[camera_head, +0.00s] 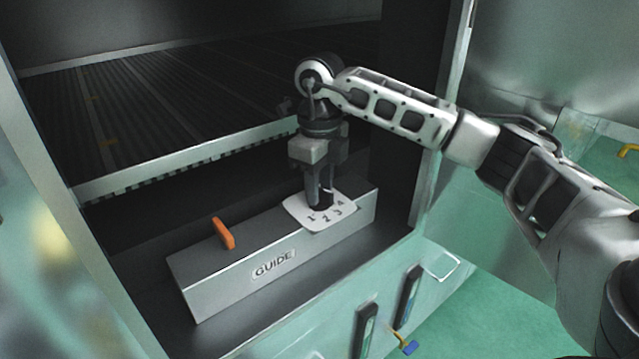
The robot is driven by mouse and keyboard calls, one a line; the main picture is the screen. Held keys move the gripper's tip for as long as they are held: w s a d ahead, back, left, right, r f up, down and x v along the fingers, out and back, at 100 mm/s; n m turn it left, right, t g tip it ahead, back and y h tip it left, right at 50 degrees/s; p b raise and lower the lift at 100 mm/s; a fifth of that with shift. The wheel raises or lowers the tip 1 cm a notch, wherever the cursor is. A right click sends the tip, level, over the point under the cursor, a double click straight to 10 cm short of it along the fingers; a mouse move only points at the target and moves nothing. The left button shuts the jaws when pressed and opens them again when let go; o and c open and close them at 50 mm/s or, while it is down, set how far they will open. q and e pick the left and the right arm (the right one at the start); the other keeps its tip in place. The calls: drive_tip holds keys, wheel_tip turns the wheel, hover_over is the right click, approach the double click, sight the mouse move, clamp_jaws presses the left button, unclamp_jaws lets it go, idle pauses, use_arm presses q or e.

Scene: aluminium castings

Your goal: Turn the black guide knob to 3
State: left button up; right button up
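The black guide knob (320,202) stands on a white dial plate (295,209) marked with numbers, of which 1, 2 and 3 can be read. The plate sits on the right part of a grey box (220,275) labelled GUIDE. My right gripper (320,197) points straight down over the plate, with its fingers around the knob and hiding most of it. The fingers appear closed on the knob's sides. Which number the knob points to cannot be told. My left gripper is out of view.
An orange lever (223,234) sticks up from the left part of the box. A slatted conveyor bed (180,95) lies behind it with a pale front rail (200,158). Cabinet posts stand at left and right. Black handles (366,330) and a blue-ended part (408,347) are below.

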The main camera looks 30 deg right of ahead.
wheel_tip(320, 180, up, 12)
drive_tip(key=shift+p, duration=0.35)
drive_tip(key=shift+f, duration=0.1)
idle(0.4)
